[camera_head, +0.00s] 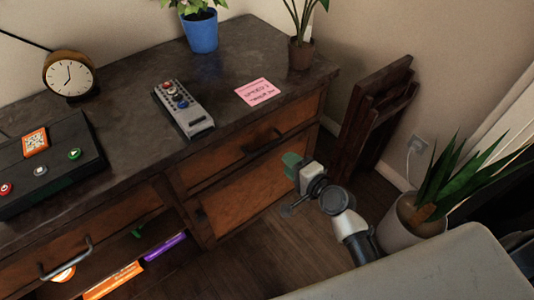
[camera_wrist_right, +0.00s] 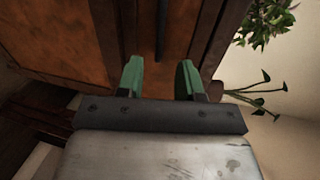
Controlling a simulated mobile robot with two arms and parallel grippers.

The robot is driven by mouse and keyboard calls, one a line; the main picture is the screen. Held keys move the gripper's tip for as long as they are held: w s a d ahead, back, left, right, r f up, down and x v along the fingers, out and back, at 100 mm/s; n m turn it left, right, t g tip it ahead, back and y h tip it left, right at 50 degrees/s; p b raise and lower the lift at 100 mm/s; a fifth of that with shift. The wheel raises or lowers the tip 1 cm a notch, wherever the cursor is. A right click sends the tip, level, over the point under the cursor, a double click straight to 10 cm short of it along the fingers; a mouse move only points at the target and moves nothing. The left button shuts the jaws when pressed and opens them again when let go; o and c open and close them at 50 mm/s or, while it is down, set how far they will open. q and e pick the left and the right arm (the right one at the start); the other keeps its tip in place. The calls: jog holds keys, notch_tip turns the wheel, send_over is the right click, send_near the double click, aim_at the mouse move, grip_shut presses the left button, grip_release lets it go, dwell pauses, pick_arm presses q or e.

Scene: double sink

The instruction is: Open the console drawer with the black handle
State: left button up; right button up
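The wooden console (camera_head: 235,50) has an upper right drawer (camera_head: 225,165) that looks shut, with a black bar handle (camera_head: 268,141) on its front. My right gripper (camera_head: 290,161) is in front of the console's right end, a little below and right of that handle, and apart from it. In the right wrist view its two green fingers (camera_wrist_right: 160,80) stand apart with nothing between them. A black handle (camera_wrist_right: 162,32) shows beyond the fingertips, roughly in line with the gap. My left gripper is not in view.
Another drawer front with a grey metal handle (camera_head: 66,262) is at lower left, near an open shelf holding an orange book (camera_head: 114,282) and a purple one (camera_head: 164,245). A folded wooden chair (camera_head: 368,120) and a potted plant (camera_head: 410,222) stand right.

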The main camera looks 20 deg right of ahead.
aim_at(267, 147)
jog(key=shift+b+x, duration=0.7)
jog(key=shift+x, duration=4.55)
jog(key=shift+c, duration=1)
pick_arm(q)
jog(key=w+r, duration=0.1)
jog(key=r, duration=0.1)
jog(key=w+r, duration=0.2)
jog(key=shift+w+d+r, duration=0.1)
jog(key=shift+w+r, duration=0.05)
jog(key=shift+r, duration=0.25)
pick_arm(e)
grip_shut()
